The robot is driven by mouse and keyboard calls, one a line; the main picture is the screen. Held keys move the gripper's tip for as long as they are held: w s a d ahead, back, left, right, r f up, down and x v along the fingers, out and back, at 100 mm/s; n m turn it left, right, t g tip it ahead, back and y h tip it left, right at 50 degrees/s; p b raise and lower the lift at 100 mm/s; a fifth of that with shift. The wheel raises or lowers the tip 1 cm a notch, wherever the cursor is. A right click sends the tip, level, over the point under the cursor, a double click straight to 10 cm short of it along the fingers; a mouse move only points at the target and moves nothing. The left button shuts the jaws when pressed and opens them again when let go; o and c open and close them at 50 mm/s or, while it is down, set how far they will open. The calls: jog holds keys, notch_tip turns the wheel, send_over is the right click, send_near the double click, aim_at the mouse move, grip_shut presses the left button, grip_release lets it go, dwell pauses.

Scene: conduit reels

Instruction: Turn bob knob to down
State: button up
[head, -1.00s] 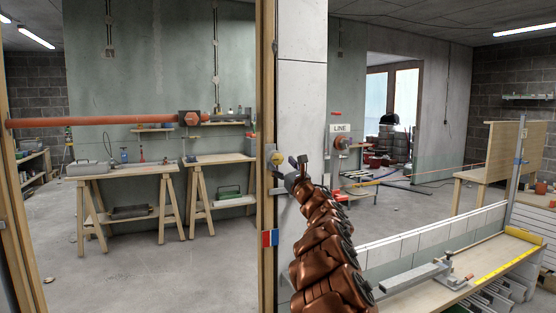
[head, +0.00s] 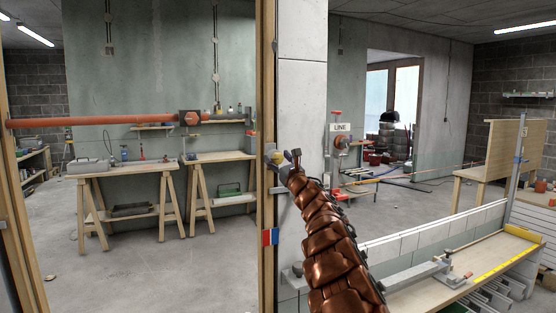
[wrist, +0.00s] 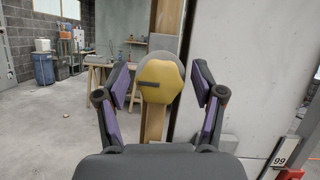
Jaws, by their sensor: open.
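The likely bob knob is a yellow rounded knob (wrist: 160,82) in the middle of the wrist view, with a short dark bar across its face and a grey disc behind it. It sits on a wooden post, and a little of it shows in the head view (head: 271,149). My gripper (wrist: 160,78) is open, with one purple-padded finger on each side of the knob and visible gaps between. In the head view my gripper (head: 287,159) is beside the post, small and partly covering the knob area.
A pale wall (head: 301,100) stands close on the right of the post. A red and blue block (head: 270,237) is lower on the post. A workbench (head: 470,262) is at lower right. Trestle tables (head: 120,173) stand far behind.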

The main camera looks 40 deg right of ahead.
jog(key=shift+c, duration=0.3)
jog(key=c, duration=1.1)
jog(key=shift+f+m+h+b, duration=0.1)
jog(key=shift+m+h+b, duration=0.35)
jog(key=shift+b, duration=0.4)
